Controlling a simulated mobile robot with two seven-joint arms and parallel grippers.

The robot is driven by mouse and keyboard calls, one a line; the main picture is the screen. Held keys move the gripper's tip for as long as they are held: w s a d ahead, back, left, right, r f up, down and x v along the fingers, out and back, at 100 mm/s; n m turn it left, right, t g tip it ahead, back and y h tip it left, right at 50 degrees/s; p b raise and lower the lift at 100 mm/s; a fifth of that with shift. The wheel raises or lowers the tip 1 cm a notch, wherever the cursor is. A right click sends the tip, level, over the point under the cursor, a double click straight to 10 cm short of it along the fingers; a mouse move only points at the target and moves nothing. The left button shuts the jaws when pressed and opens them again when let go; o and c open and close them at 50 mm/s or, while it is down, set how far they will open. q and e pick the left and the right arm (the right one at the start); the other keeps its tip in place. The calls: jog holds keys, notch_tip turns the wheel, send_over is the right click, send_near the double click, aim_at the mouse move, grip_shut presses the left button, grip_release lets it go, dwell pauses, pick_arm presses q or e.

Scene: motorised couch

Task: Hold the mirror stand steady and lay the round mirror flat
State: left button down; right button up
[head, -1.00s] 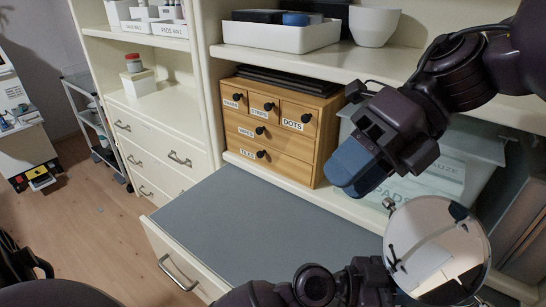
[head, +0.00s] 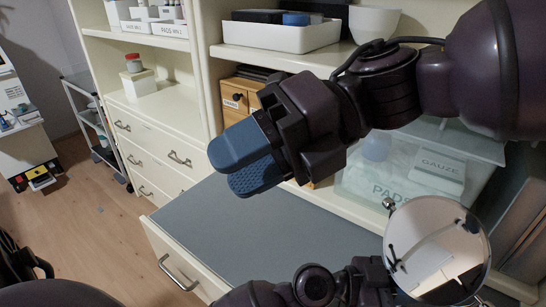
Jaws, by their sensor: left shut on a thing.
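The round mirror (head: 437,250) stands tilted up at the lower right, its reflective face toward me. A small knob (head: 389,203) shows at its upper left rim. My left gripper (head: 391,282) comes in low from the left and is shut at the mirror's lower left edge. Its fingertips and most of the mirror stand are hidden, so the exact grip point is not clear. My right gripper (head: 246,161), with blue finger pads, reaches in from the upper right. It is empty and slightly open, well away to the left of the mirror, above the grey counter.
The grey pull-out counter (head: 230,228) is clear. Behind it stand a wooden drawer box (head: 236,99), partly covered by my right arm, and a clear bin (head: 410,165) labelled pads. A white tray (head: 280,35) and bowl (head: 374,22) sit on the shelf above.

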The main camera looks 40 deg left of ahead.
jog(key=shift+s, duration=0.1)
jog(key=shift+c, duration=0.3)
grip_shut()
jog(key=s+f+n+t+h, duration=0.2)
jog(key=s+f+n+h, duration=0.25)
jog(key=s, duration=0.25)
jog(key=n+t+h, duration=1)
jog(key=n+t, duration=1)
jog(key=n, duration=0.8)
send_near(440, 218)
jog(key=x, duration=0.7)
jog(key=shift+w+d+f, duration=0.15)
jog(key=shift+w, duration=0.05)
